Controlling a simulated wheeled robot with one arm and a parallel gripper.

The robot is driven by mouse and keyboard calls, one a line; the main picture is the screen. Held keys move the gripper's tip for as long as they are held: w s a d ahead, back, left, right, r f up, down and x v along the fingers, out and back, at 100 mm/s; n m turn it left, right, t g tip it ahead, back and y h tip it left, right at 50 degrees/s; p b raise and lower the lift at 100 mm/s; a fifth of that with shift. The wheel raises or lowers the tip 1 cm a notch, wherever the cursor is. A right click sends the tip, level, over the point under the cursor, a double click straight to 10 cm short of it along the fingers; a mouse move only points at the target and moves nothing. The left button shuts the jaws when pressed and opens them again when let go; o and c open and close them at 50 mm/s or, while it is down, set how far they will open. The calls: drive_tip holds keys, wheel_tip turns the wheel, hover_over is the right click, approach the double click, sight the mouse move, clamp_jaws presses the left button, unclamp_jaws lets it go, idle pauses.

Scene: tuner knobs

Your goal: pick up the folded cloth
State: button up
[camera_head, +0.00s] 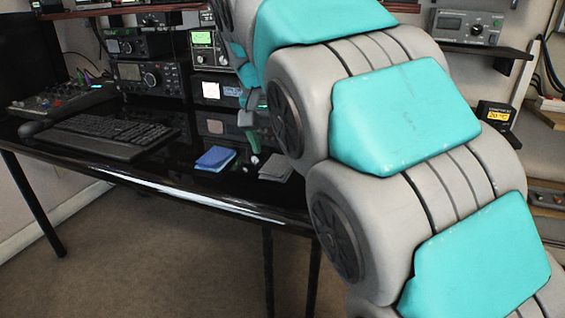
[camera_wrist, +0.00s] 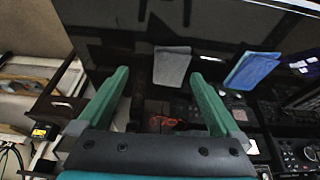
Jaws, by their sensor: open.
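Two folded cloths lie on the black desk. The blue one (camera_head: 215,158) is left of the grey one (camera_head: 275,167) in the head view. In the wrist view the grey cloth (camera_wrist: 172,66) is ahead of the fingertips, nearly between them, and the blue cloth (camera_wrist: 252,69) is to the right. My gripper (camera_wrist: 160,76) is open and empty, with two green fingers spread apart. In the head view its green finger (camera_head: 246,118) shows above the desk, partly hidden behind my arm. It appears apart from both cloths.
The glossy black desk (camera_head: 160,186) carries a keyboard (camera_head: 105,133) at the left and a mixer (camera_head: 62,98) behind it. Radio units (camera_head: 150,78) are stacked along the back beneath a shelf. The desk front around the cloths is mostly clear. My arm hides the desk's right part.

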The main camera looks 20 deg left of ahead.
sight(277, 163)
drive_tip(key=shift+w+a+f, duration=0.85)
drive_tip(key=shift+a+f, duration=0.1)
drive_tip(key=shift+a, duration=0.05)
drive_tip(key=shift+w+x, duration=0.2)
drive_tip(key=shift+x, duration=1.1)
drive_tip(key=shift+w+x, duration=0.2)
drive_tip(key=shift+x, duration=1.1)
drive_tip(key=shift+r, duration=0.2)
drive_tip(key=c, duration=1.4)
drive_tip(key=shift+r, duration=1.75)
drive_tip(key=s+d, duration=0.2)
drive_tip(key=s, duration=0.2)
drive_tip(key=s+d+r+b, duration=0.1)
drive_tip(key=s+d, duration=0.1)
drive_tip(key=s, duration=0.3)
drive_tip(key=s+d, duration=0.3)
drive_tip(key=s, duration=0.2)
drive_tip(key=shift+s+r, duration=0.2)
drive_tip(key=shift+r, duration=0.05)
